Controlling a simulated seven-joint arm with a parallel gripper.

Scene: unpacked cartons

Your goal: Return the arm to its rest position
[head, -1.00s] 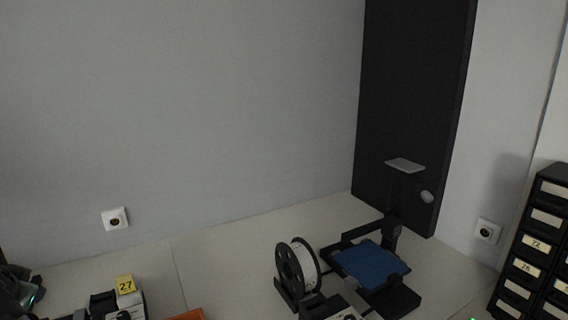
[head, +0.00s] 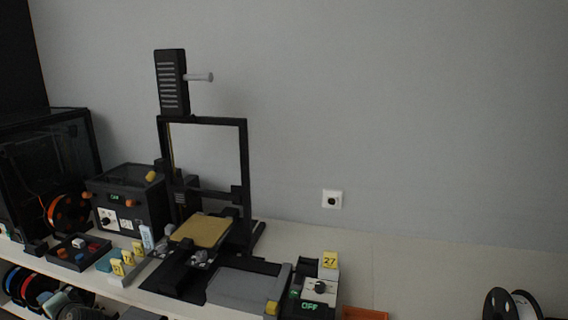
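My arm and my gripper do not show in the head view, so whether it is open or shut is hidden. The head view looks over a pale bench (head: 420,262) against a grey wall. A black frame printer (head: 243,150) with a tan bed plate (head: 201,231) stands left of the middle.
A control box (head: 313,292) with a green "OFF" display and a yellow "27" tag stands at the front. A dark box (head: 128,207) with knobs and a small parts tray (head: 80,252) are at left. A spool (head: 500,304) is at lower right. The bench right of the middle is largely clear.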

